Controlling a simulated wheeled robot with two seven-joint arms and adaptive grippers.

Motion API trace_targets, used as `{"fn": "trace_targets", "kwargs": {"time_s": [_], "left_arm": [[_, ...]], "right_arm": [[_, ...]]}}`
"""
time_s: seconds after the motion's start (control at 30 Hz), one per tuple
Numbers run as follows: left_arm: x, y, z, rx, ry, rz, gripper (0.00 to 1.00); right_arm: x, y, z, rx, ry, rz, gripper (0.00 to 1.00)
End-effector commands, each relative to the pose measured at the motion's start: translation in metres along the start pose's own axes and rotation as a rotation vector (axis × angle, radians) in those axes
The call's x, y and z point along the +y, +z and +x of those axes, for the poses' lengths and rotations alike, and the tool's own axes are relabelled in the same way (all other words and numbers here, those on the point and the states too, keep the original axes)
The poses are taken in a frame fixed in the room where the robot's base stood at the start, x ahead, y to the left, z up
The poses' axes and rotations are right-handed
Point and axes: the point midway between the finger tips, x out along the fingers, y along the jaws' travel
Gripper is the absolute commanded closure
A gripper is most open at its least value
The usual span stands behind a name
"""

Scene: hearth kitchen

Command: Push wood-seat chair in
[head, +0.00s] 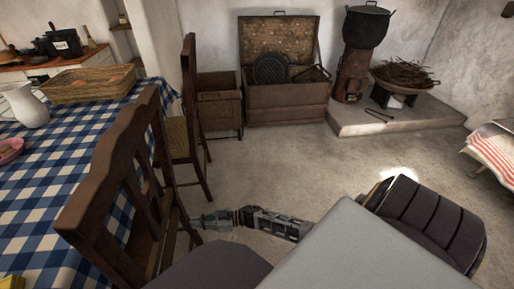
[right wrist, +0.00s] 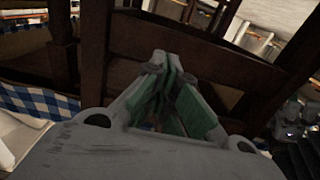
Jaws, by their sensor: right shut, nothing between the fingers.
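A dark brown wooden chair (head: 108,167) stands close in front of me at the table's right edge, its tall back toward me. I take it for the wood-seat chair; its seat is hidden behind the back. My right gripper (head: 198,222) is shut and empty, low beside the right side of this chair's back. In the right wrist view the shut fingertips (right wrist: 166,62) point at the chair's dark rails (right wrist: 205,60); I cannot tell whether they touch. My left gripper is not in view.
The table (head: 75,125) has a blue checked cloth, a white jug (head: 23,105) and a woven tray (head: 92,83). A second chair (head: 190,120) with a straw-coloured seat stands beyond. An open chest (head: 287,100) is at the back wall. The floor (head: 290,165) in the middle is clear.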

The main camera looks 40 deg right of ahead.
Motion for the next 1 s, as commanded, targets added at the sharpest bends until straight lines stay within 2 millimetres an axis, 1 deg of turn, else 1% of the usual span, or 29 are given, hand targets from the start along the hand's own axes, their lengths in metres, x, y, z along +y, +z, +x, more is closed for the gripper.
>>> {"fn": "trace_targets", "kwargs": {"time_s": [0.03,0.3,0.5,1.0], "left_arm": [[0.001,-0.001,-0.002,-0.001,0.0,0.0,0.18],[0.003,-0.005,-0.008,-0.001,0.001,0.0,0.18],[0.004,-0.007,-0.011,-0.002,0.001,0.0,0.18],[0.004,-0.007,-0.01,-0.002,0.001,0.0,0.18]], "right_arm": [[0.0,-0.001,-0.005,-0.002,0.001,0.0,1.0],[0.001,0.0,-0.03,-0.002,0.001,-0.001,1.0],[0.0,-0.001,-0.044,0.0,0.0,0.0,1.0],[0.0,0.0,-0.045,0.0,0.0,-0.001,1.0]]}}
